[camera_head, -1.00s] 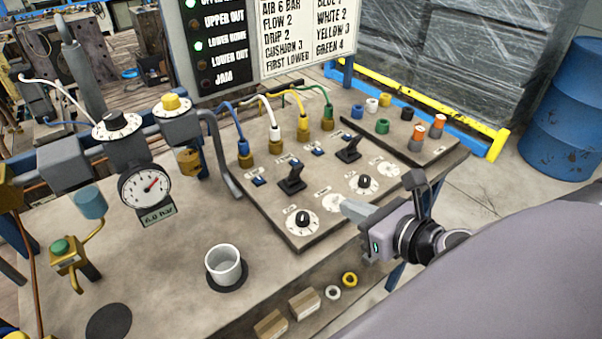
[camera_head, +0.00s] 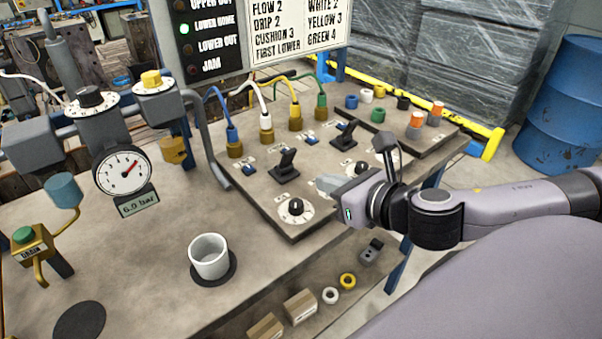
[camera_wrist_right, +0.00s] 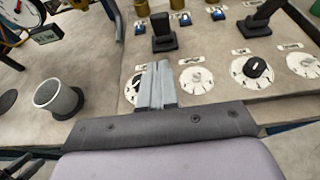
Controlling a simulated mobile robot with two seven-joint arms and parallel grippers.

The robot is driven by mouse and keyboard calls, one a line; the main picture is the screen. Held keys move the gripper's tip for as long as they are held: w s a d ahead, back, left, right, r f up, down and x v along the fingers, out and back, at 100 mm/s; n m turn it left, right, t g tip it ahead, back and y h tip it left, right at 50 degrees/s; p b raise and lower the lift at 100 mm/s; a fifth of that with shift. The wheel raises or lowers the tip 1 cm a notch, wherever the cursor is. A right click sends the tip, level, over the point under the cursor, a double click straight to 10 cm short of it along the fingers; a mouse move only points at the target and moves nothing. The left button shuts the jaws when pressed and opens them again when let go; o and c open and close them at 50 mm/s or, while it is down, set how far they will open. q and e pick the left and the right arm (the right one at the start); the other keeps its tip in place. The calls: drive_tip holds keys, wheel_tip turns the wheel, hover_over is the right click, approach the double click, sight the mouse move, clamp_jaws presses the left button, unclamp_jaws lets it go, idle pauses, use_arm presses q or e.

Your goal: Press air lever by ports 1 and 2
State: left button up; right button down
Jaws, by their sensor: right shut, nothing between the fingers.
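A second black lever (camera_head: 344,136) stands farther right, by the yellow and green hoses. My right gripper (camera_head: 326,183) is shut and empty, above the front row of dials; its fingers (camera_wrist_right: 156,72) point toward the first lever and appear apart from it. The fingers partly cover a dial in the wrist view.
Brass ports with blue, white, yellow and green hoses (camera_head: 322,99) line the panel's back. A front dial (camera_head: 295,209) with a black knob lies left of my fingers. A white cup (camera_head: 209,256) and gauge (camera_head: 122,171) stand left. Bare bench lies between cup and panel.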

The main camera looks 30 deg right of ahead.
sight(289, 157)
drive_tip(key=shift+w+f, duration=0.15)
drive_tip(key=shift+w, duration=0.35)
drive_tip(key=x, duration=0.3)
drive_tip(key=shift+w+a, duration=0.1)
drive_tip(key=shift+w, duration=0.25)
drive_tip(key=shift+w+r+p, duration=0.2)
drive_tip(key=shift+w, duration=0.25)
drive_tip(key=shift+w+r+p, duration=0.15)
drive_tip(key=shift+w+r, duration=0.1)
drive_tip(key=shift+w, duration=0.2)
use_arm(q)
drive_tip(key=shift+r, duration=0.5)
use_arm(e)
drive_tip(key=shift+w+a+r, duration=0.1)
drive_tip(key=shift+w, duration=0.35)
drive_tip(key=shift+w+a+r, duration=0.1)
drive_tip(key=shift+w+r, duration=0.05)
drive_tip(key=shift+w, duration=0.25)
use_arm(q)
drive_tip(key=shift+a, duration=0.15)
use_arm(e)
drive_tip(key=shift+d, duration=0.2)
